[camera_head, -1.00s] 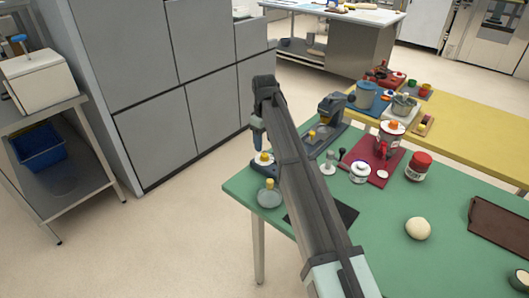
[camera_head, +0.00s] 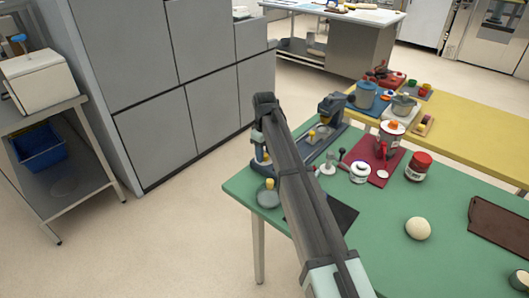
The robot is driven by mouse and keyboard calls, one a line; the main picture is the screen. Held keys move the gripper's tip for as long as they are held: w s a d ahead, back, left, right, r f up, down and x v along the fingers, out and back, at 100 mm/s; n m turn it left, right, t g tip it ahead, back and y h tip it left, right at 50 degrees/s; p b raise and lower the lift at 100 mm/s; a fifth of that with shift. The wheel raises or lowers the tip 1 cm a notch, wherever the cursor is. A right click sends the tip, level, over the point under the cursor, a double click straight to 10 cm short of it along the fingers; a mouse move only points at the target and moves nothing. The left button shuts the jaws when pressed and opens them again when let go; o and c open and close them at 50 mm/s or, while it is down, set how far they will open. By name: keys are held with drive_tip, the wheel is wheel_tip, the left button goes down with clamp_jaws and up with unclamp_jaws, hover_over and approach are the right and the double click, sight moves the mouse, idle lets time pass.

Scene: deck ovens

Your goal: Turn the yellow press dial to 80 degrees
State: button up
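Two small yellow-topped things stand at the left corner of the green table (camera_head: 400,262). The nearer one is a yellow knob (camera_head: 269,184) on a round grey body (camera_head: 268,197). The other is a pale round base (camera_head: 261,167) just behind it; its yellow top is now mostly hidden by my gripper. Which of them is the press dial I cannot tell for certain. My gripper (camera_head: 260,157) points down at the pale base, very close to or touching it. Its fingers are too small and covered to show whether they are open or shut.
A blue-grey machine (camera_head: 331,106) stands right of my arm. A red mat (camera_head: 381,174) holds a red-and-white grinder-like item (camera_head: 390,139); a white jar (camera_head: 360,172) and red-lidded jar (camera_head: 418,166) are nearby. A dough ball (camera_head: 418,228) lies nearer. Grey cabinets stand behind left.

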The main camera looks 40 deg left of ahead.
drive_tip(key=c, duration=0.7)
drive_tip(key=m, duration=1.2)
drive_tip(key=shift+m, duration=1.8)
